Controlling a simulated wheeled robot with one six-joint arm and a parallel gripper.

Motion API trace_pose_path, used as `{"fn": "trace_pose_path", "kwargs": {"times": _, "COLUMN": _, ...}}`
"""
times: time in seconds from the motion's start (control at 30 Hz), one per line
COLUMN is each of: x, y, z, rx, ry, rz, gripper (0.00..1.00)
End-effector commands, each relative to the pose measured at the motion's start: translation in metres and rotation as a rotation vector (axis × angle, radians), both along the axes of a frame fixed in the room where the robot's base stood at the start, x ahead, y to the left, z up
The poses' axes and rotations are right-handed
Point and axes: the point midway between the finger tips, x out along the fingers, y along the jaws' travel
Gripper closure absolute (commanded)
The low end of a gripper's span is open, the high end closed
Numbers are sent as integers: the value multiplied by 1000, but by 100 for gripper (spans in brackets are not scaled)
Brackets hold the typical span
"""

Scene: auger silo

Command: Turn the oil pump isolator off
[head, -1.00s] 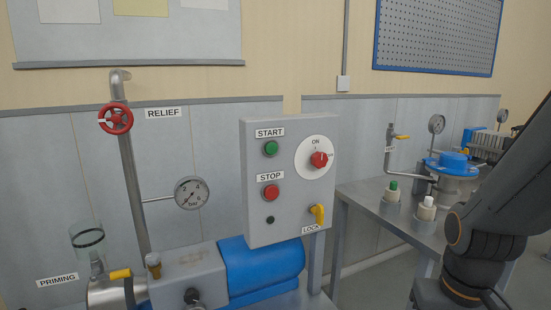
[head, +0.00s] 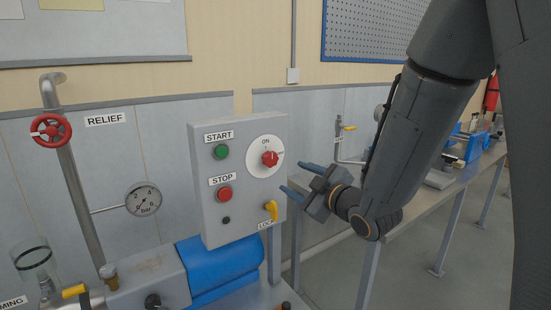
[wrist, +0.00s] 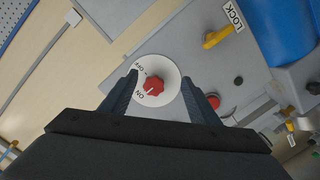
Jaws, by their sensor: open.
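The isolator is a red rotary knob (head: 269,159) on a white round dial (head: 262,170), at the upper right of a grey control box (head: 240,205). ON is printed at the dial's top. In the wrist view the red knob (wrist: 154,86) lies between the fingers in the picture, with ON and OFF marks on the dial. The knob's pointer direction is hard to tell. My gripper (head: 294,178) is open and empty, right of the box, with its fingers pointing toward the dial. It also shows in the wrist view (wrist: 160,95), apart from the knob.
The box also bears a green START button (head: 221,152), a red STOP button (head: 224,194) and a yellow LOCK lever (head: 271,210). A red relief handwheel (head: 50,130) and a gauge (head: 143,200) are at left. A blue pump motor (head: 215,268) sits below the box.

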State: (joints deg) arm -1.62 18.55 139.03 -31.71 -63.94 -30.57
Motion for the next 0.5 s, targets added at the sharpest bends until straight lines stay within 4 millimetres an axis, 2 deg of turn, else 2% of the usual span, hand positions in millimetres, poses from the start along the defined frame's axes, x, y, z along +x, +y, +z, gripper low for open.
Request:
{"fn": "trace_pose_path", "kwargs": {"times": 0.1, "x": -3, "y": 12, "z": 18, "rx": 13, "ry": -85, "rz": 52, "gripper": 45}}
{"fn": "trace_pose_path", "kwargs": {"times": 0.27, "x": 0, "y": 21, "z": 26, "rx": 18, "ry": -125, "rz": 77, "gripper": 45}}
{"fn": "trace_pose_path", "kwargs": {"times": 0.5, "x": 29, "y": 40, "z": 27, "rx": 20, "ry": -125, "rz": 76, "gripper": 45}}
